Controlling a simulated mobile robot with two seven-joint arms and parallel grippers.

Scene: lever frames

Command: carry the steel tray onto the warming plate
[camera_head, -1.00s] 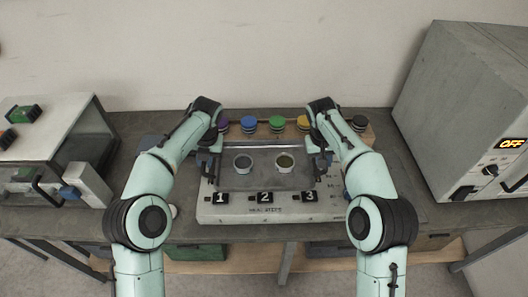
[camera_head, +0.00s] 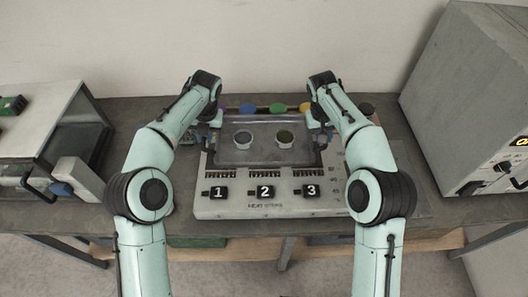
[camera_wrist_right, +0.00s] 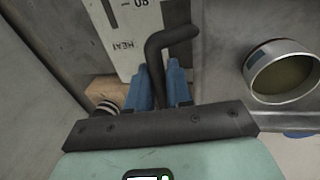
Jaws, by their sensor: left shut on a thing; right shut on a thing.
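The steel tray (camera_head: 263,156) carries two small cups, one with bluish contents (camera_head: 243,139) and one with greenish contents (camera_head: 285,140). It appears over the back part of the pale warming plate (camera_head: 265,207), whose numbered front panel is uncovered. I cannot tell the gap between them. My left gripper (camera_head: 211,135) is shut on the tray's left handle; the wrist partly hides the grip. My right gripper (camera_head: 322,135) is shut on the right handle. In the right wrist view its blue fingers (camera_wrist_right: 159,88) close on the black bent handle (camera_wrist_right: 172,38).
Several jars with coloured lids (camera_head: 278,107) stand behind the tray, partly hidden by it. A grey oven-like box (camera_head: 455,100) stands at the right. A glass-fronted case (camera_head: 50,125) stands at the left. Some bench (camera_head: 400,150) is clear right of the plate.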

